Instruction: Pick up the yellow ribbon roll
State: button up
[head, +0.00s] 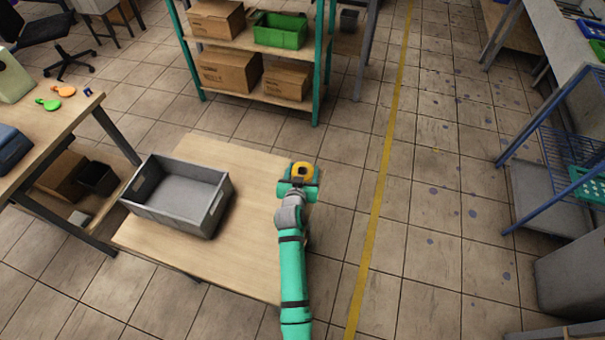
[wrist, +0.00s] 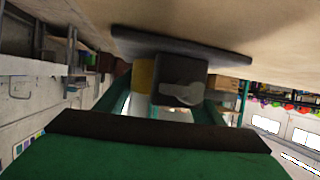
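The yellow ribbon roll (head: 302,168) shows in the head view as a small yellow-orange ring with a dark centre, at the right edge of the wooden table. My green gripper (head: 301,178) is right at the roll, with dark parts close around it. In the wrist view a yellow patch of the roll (wrist: 144,76) shows directly beside a dark finger block, and the rest is hidden. My gripper (wrist: 165,85) also fills the lower part of that view. I cannot tell whether its fingers are closed on the roll or only around it.
A grey open crate (head: 180,196) stands on the left of the wooden table (head: 255,262). A shelf with cardboard boxes (head: 229,70) and a green bin (head: 280,31) stands behind. A side table at left holds orange and green items (head: 50,103).

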jog(key=shift+c, duration=0.9)
jog(key=shift+r, duration=0.15)
